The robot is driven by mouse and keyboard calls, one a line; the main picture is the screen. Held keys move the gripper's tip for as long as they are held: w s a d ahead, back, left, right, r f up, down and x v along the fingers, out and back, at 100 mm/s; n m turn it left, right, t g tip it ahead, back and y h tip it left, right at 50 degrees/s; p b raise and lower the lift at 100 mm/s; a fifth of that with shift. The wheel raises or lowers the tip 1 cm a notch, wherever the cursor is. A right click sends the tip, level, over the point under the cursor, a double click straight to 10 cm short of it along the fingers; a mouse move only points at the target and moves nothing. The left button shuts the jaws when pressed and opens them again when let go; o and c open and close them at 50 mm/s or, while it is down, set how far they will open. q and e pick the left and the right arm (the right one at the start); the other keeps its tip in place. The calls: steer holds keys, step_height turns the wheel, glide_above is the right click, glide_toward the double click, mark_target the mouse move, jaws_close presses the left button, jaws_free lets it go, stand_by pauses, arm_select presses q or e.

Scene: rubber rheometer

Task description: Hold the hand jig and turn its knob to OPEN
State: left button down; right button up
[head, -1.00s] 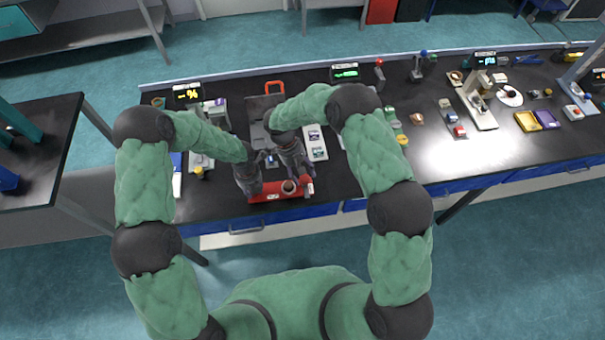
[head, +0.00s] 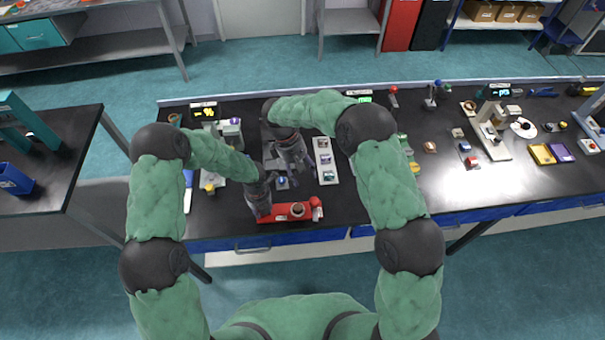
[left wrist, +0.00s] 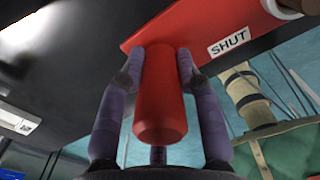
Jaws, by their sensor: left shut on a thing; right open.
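The hand jig (head: 276,213) is a red plate at the bench's front edge in the head view. A dark round knob (head: 297,209) sits on its right part, with a small red and white piece (head: 317,208) at its right end. My left gripper (head: 262,214) is at the jig's left end. In the left wrist view its fingers (left wrist: 160,90) are closed around the jig's red handle (left wrist: 161,100). A SHUT label (left wrist: 229,41) shows on the red plate there. My right gripper (head: 297,172) is open above the bench, behind the jig and apart from it; its fingertips are hard to make out.
A white strip with several small items (head: 325,160) lies just right of my right gripper. A grey machine (head: 231,132) stands behind my left forearm. Several other instruments fill the bench's right side. Bare black bench (head: 345,205) lies right of the jig.

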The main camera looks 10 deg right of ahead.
arm_select(q)
steer(key=c, duration=0.8)
jaws_free()
